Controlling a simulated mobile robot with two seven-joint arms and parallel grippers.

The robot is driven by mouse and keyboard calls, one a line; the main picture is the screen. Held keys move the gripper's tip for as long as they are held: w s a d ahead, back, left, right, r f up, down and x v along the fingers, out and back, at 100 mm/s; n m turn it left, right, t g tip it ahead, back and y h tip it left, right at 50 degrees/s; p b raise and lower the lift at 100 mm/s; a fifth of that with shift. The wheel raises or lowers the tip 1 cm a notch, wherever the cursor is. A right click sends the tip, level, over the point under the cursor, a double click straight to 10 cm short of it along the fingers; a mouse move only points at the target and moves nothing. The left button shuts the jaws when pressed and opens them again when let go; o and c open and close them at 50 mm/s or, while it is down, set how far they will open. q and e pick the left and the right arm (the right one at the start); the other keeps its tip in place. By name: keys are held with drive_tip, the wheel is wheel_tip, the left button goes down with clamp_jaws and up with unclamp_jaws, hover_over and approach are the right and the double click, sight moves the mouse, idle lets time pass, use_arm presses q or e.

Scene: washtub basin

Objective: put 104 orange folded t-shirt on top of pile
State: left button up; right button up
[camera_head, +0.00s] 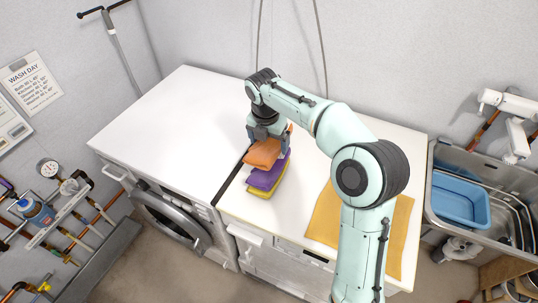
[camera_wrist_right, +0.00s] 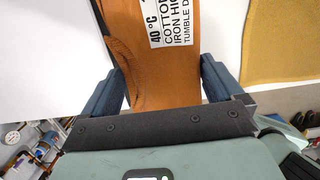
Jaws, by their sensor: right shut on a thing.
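The orange folded t-shirt (camera_head: 262,153) is in my right gripper (camera_head: 267,133), at the pile on the white top. In the right wrist view the orange cloth (camera_wrist_right: 150,70) lies between the two dark fingers of the right gripper (camera_wrist_right: 160,85), and a white care label with black print shows on it. Below the orange shirt in the head view is a purple folded shirt (camera_head: 266,178), and below that a yellow one (camera_head: 279,188). I cannot tell whether the orange shirt touches the purple one. My left gripper is not in view.
A yellow-orange cloth (camera_head: 325,217) lies flat to the right, partly behind my right arm. A metal sink with a blue basin (camera_head: 460,201) is at the far right. The white top (camera_head: 180,120) to the left is clear. A dark gap (camera_head: 232,176) runs between the two machines.

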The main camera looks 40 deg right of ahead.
sight(268, 140)
wheel_tip(268, 140, down, 5)
drive_tip(key=shift+s+f+b, duration=0.1)
drive_tip(key=shift+b, duration=0.4)
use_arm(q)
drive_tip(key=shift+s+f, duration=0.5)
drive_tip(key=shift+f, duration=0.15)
use_arm(e)
drive_tip(key=shift+f, duration=0.1)
drive_tip(key=shift+f, duration=0.15)
drive_tip(key=o, duration=0.8)
drive_tip(key=r, duration=0.4)
drive_tip(key=a+r+p, duration=0.1)
drive_tip(key=r, duration=0.3)
drive_tip(key=r+p, duration=0.1)
drive_tip(key=r, duration=0.3)
drive_tip(key=shift+s+a+r, duration=0.1)
drive_tip(key=shift+s+a, duration=0.2)
drive_tip(key=shift+s, duration=0.05)
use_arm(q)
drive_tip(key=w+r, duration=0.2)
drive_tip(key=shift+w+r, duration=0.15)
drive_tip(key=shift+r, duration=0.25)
